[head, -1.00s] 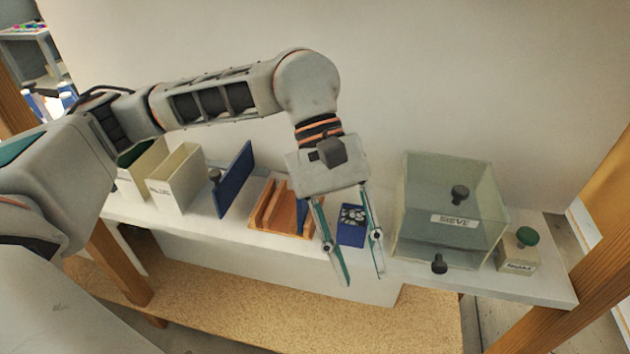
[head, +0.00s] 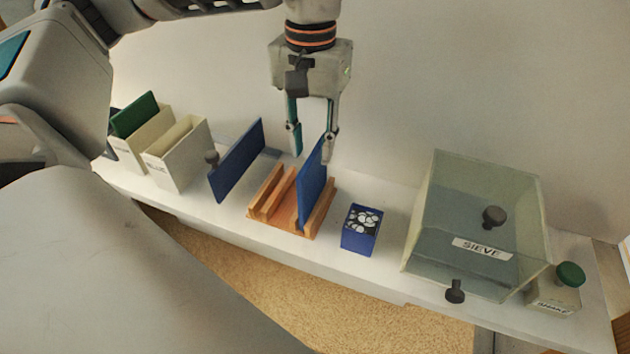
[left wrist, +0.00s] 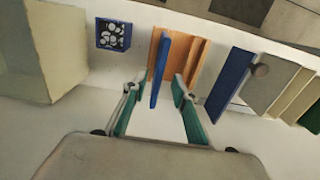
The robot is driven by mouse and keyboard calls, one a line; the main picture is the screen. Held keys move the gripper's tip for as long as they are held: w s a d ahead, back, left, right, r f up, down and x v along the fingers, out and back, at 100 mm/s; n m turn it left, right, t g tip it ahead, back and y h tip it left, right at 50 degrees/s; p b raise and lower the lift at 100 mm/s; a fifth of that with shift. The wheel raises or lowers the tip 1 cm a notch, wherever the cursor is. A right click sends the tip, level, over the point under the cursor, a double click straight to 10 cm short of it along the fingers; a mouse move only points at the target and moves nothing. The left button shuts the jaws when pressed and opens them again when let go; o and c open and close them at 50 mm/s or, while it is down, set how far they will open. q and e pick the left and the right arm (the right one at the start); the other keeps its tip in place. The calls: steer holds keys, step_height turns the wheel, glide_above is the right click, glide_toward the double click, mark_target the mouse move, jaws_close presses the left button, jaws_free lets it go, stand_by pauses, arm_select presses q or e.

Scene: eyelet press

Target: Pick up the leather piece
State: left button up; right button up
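A thin blue panel (head: 313,185) stands upright in a slotted wooden rack (head: 267,207); it appears to be the leather piece, though its material cannot be told. The panel also shows in the left wrist view (left wrist: 160,72), with the rack (left wrist: 193,60) beneath. My left gripper (head: 312,148) points down over the panel's top end. Its fingers are open, one on each side of the panel, with gaps visible in the left wrist view (left wrist: 157,92). The lower edge of the panel is hidden in the rack. My right gripper is out of view.
Left of the rack stand another blue panel (head: 237,162) beside a dark knob, and cream bins (head: 173,160). To the right are a blue box of round pieces (head: 358,240), a clear case labelled SIEVE (head: 470,235) and a green-topped container (head: 553,298). A wall rises behind.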

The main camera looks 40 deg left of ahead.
mark_target(313, 154)
arm_select(q)
step_height(313, 154, down, 4)
steer(key=shift+r, duration=0.15)
steer(key=shift+f, duration=0.2)
steer(key=shift+d, duration=0.1)
steer(key=c, duration=0.7)
jaws_close()
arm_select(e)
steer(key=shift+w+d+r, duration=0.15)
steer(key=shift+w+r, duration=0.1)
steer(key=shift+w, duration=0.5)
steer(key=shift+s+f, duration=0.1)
